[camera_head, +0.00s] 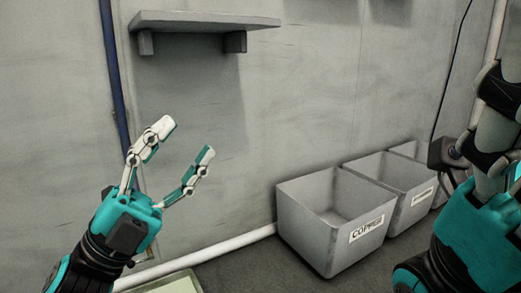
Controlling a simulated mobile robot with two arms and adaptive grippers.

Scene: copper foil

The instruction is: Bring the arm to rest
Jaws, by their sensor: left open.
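My left gripper (188,142) is raised in front of the grey wall at the left. Its two white and teal fingers are spread open with nothing between them. It points up and to the right, below a wall shelf. Part of my right arm (476,225) shows at the right edge; its fingertips cannot be made out.
A grey shelf (205,20) is fixed on the wall above my left gripper. Grey bins stand along the wall at the right; the nearest, labelled COPPER (305,228), looks empty. A pale tray (178,285) shows at the bottom edge. A blue pipe (113,70) runs down the wall.

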